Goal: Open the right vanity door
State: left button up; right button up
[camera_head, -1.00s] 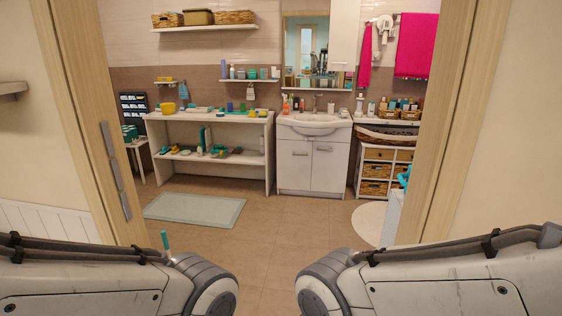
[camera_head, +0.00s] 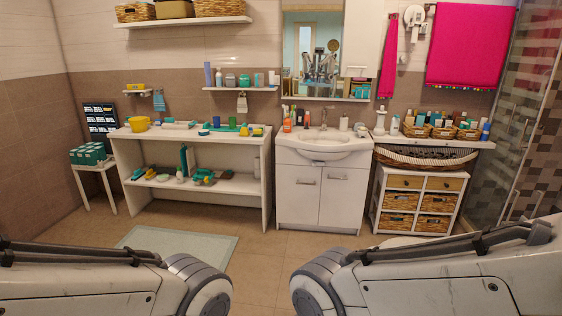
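The white vanity (camera_head: 322,225) stands against the back wall near the middle of the head view, under the mirror, with a washbasin (camera_head: 323,143) on top. Its right door (camera_head: 344,199) looks shut, flush beside the left door (camera_head: 298,194). Links of both my arms show at the bottom of the view, well short of the vanity. Neither gripper can be seen.
A white shelf unit (camera_head: 262,182) with bottles and cloths stands left of the vanity. A wicker-drawer cabinet (camera_head: 455,182) stands to its right, and a glass shower (camera_head: 505,140) is at far right. A pale mat (camera_head: 180,246) lies at left; the floor (camera_head: 285,262) before the vanity looks clear.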

aim_at(343, 192)
jog(key=z, duration=0.1)
jog(key=i, duration=1.95)
jog(key=z, duration=0.2)
jog(key=i, duration=2.2)
jog(key=z, duration=0.15)
